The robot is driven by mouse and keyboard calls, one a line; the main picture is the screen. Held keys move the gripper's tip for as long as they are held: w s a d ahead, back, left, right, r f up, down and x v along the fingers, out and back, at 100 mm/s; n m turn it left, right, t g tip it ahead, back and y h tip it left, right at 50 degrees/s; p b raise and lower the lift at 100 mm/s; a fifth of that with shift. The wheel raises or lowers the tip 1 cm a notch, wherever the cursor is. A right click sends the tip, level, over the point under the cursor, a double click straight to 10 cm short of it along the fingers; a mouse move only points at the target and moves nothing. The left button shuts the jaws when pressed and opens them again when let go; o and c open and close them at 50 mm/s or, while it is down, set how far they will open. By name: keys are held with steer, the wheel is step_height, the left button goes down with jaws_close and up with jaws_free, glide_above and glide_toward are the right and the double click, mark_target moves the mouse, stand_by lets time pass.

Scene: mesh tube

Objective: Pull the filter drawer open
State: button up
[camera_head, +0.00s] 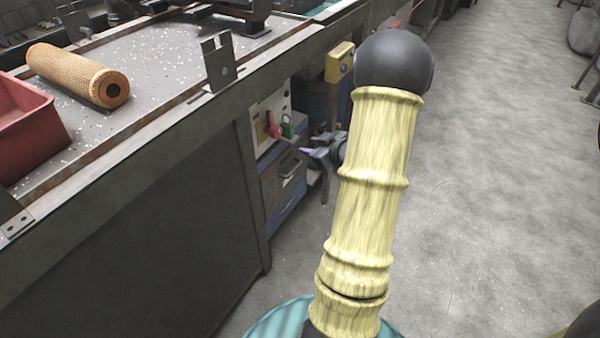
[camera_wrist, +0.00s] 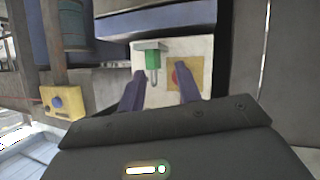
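A grey drawer front with a dark bar handle (camera_head: 290,176) sits under the workbench, below a white control panel (camera_head: 270,118). The drawer looks closed, and I cannot tell whether it is the filter drawer. My gripper (camera_head: 318,153) is beside the drawer unit, partly hidden behind my arm. In the wrist view my gripper (camera_wrist: 160,92) has its two purple fingers apart with nothing between them. They overlap the panel (camera_wrist: 152,94) with its green part (camera_wrist: 153,62) and red knob (camera_wrist: 174,77). A grey and blue front (camera_wrist: 155,24) shows beyond the panel, and no handle is visible there.
A yellow box with a blue button (camera_head: 341,62) is mounted on the bench edge, above and close to my gripper. On the workbench lie a tan mesh tube (camera_head: 75,74) and a red bin (camera_head: 28,125).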

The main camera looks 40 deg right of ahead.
steer(key=w+a+r+m+g+h, duration=0.1)
steer(key=w+a+g+h, duration=0.1)
steer(key=a, duration=0.4)
steer(key=s+a+m+g, duration=0.1)
steer(key=s+a+g, duration=0.3)
steer(key=s+a, duration=0.4)
steer(key=s+a+m+g+y, duration=0.1)
steer(key=s+a+g, duration=0.3)
steer(key=s+a, duration=0.4)
steer(key=a, duration=0.6)
steer(key=shift+s+a+r, duration=0.15)
steer(key=shift+a+r, duration=0.1)
steer(key=shift+a, duration=0.1)
steer(key=shift+d, duration=0.1)
